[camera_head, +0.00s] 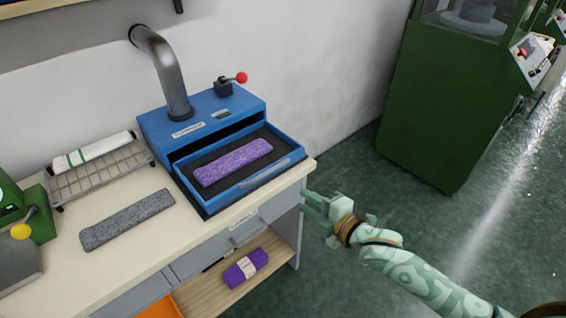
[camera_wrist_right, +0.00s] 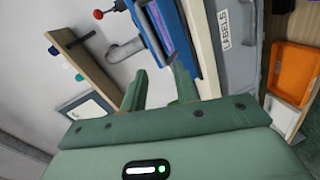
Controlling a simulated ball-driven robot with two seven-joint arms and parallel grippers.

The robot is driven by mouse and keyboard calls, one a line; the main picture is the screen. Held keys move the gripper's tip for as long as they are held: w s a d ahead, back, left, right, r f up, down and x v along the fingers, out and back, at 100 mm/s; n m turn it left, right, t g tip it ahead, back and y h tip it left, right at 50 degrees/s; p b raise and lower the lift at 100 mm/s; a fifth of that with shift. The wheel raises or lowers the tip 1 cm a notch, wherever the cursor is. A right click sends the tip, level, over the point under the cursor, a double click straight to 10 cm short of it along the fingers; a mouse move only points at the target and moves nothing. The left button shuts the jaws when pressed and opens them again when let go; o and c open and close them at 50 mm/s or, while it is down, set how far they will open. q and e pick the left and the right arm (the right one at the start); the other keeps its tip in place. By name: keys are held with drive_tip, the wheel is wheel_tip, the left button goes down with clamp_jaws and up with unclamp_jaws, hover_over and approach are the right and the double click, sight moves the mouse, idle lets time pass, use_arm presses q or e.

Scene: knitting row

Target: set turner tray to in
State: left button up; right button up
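The blue turner (camera_head: 225,110) stands at the back of the table. Its tray (camera_head: 296,155) is pulled out at the front, and a purple knitted strip (camera_head: 232,161) lies in it. The tray front has a grey handle (camera_head: 268,174). My right gripper (camera_head: 308,204) is off the table's right corner, to the right of and below the tray, apart from it. In the right wrist view its two fingers (camera_wrist_right: 158,75) stand apart with nothing visible between them, and the turner (camera_wrist_right: 192,40) shows beyond them. My left gripper is out of view.
A red-knobbed lever (camera_head: 240,78) stands on the turner. A grey strip (camera_head: 127,218) and a wire rack (camera_head: 100,173) lie to the left on the table (camera_head: 150,255). A purple roll (camera_head: 245,267) is on the lower shelf. A green machine (camera_head: 440,100) stands right; floor between is clear.

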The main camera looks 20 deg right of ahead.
drive_tip(key=r+n, duration=0.1)
drive_tip(key=n+b, duration=0.1)
drive_tip(key=b, duration=0.3)
approach(266, 172)
drive_tip(key=f+x, duration=0.1)
drive_tip(key=x, duration=0.8)
drive_tip(key=shift+w+a, duration=0.15)
drive_tip(key=shift+w, duration=0.25)
clamp_jaws()
